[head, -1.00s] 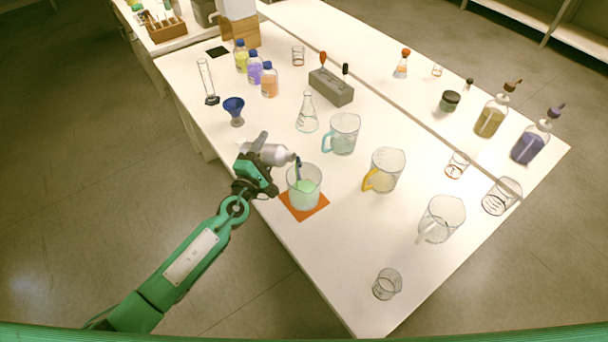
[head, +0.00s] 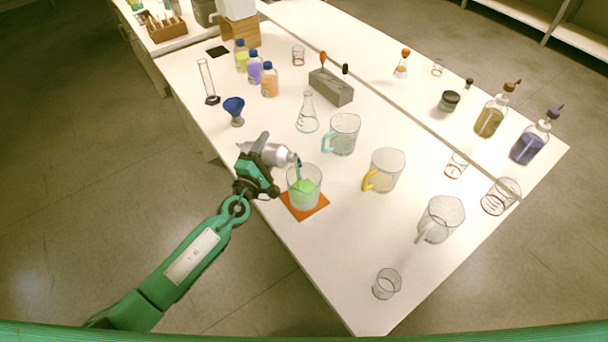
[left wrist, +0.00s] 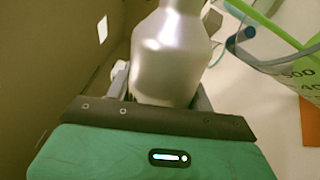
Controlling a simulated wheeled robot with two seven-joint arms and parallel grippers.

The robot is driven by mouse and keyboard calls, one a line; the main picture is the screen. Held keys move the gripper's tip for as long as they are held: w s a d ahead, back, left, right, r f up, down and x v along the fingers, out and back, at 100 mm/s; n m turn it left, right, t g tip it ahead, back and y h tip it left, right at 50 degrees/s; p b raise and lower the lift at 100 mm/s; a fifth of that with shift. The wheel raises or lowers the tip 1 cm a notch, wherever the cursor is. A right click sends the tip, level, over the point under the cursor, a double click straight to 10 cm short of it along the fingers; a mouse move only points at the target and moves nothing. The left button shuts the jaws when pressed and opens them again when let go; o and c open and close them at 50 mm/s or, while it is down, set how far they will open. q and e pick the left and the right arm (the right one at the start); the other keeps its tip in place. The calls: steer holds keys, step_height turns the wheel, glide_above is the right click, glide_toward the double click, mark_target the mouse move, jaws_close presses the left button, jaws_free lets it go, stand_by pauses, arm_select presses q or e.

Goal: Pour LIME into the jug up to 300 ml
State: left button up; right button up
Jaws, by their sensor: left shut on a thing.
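My left gripper (head: 262,166) is shut on a silvery bottle (head: 271,153), which lies tipped over, its neck pointing right at the jug's rim. The bottle fills the middle of the left wrist view (left wrist: 170,55); no name on it can be read. The clear jug (head: 316,177) stands upright on an orange mat (head: 318,208) and holds green liquid (head: 303,194). A dark blue strip shows at the jug's rim below the bottle's mouth; I cannot tell if it is a handle. The jug's printed scale shows partly in the left wrist view (left wrist: 300,72), without a readable level. My right gripper is out of view.
A teal-handled jug (head: 344,134), a yellow-handled jug (head: 386,168) and a clear jug (head: 441,218) stand to the right. A conical flask (head: 307,115) and a blue funnel (head: 235,110) stand behind. The table front has a small beaker (head: 387,284).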

arm_select(q)
steer(key=shift+r, duration=0.2)
stand_by(0.5)
steer(key=shift+s+d+r+m+p, duration=0.15)
steer(key=shift+d+r+m+p, duration=0.25)
steer(key=shift+m+p, duration=0.4)
stand_by(1.4)
steer(key=shift+m+p, duration=0.3)
steer(key=shift+p, duration=0.1)
stand_by(4.7)
